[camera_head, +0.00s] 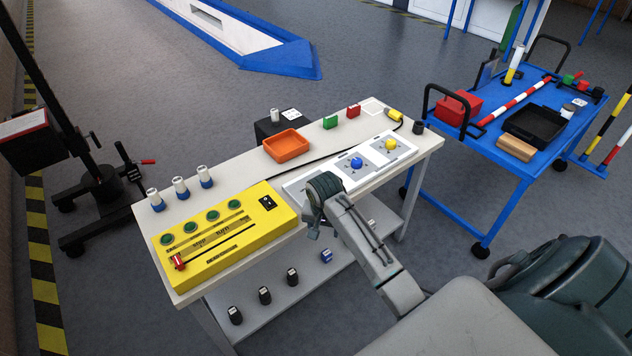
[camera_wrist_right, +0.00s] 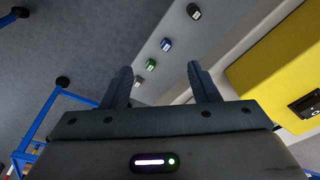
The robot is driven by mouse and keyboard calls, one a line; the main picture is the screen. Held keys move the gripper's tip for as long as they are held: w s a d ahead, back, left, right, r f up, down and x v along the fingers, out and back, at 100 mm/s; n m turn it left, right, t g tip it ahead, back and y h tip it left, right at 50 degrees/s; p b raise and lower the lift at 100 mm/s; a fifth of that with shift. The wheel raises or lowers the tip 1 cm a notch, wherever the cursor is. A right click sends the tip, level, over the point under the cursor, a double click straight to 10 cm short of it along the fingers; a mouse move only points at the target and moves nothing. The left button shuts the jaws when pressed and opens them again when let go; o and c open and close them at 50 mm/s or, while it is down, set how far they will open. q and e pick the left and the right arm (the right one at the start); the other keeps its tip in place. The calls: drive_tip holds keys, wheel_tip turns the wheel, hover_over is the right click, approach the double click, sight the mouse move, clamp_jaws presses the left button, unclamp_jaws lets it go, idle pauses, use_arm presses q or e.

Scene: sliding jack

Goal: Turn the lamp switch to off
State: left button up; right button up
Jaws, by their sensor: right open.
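A yellow box (camera_head: 226,236) lies on the near left of the white table, with a black rocker-type switch (camera_head: 267,205) at its right end. The wrist view shows the yellow box (camera_wrist_right: 280,65) and the black switch (camera_wrist_right: 305,104) at the right edge. A white panel (camera_head: 311,184) right of the box carries a blue knob (camera_head: 356,163) and a yellow knob (camera_head: 390,144). I cannot tell by label which control is the lamp switch. My right gripper (camera_head: 316,212) is near the table's front edge, right of the box. In the wrist view my right gripper (camera_wrist_right: 161,78) is open and empty.
Several green buttons and a red-handled slider (camera_head: 178,262) are on the box. White-topped cylinders (camera_head: 180,187) and an orange tray (camera_head: 287,144) stand behind it. A lower shelf (camera_head: 300,280) holds small dark objects. A blue cart (camera_head: 500,130) stands right.

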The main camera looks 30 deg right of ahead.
drive_tip(key=w+d+r+m, duration=0.1)
drive_tip(key=w, duration=0.1)
drive_tip(key=w+d+r+m, duration=0.1)
drive_tip(key=w+r, duration=0.1)
drive_tip(key=w, duration=0.1)
drive_tip(key=w+d+r+m, duration=0.1)
drive_tip(key=w, duration=0.1)
drive_tip(key=shift+w+d+r, duration=0.15)
drive_tip(key=shift+w+r, duration=0.15)
drive_tip(key=shift+w, duration=0.05)
drive_tip(key=w+d+r+m+g+y, duration=0.1)
drive_tip(key=w+d+r+m, duration=0.35)
drive_tip(key=w+r, duration=0.3)
drive_tip(key=shift+m, duration=0.25)
drive_tip(key=f, duration=0.3)
drive_tip(key=f+p, duration=0.1)
drive_tip(key=f, duration=0.6)
drive_tip(key=shift+s+a+f, duration=0.15)
drive_tip(key=shift+a, duration=0.2)
drive_tip(key=shift+p, duration=0.3)
drive_tip(key=c, duration=1)
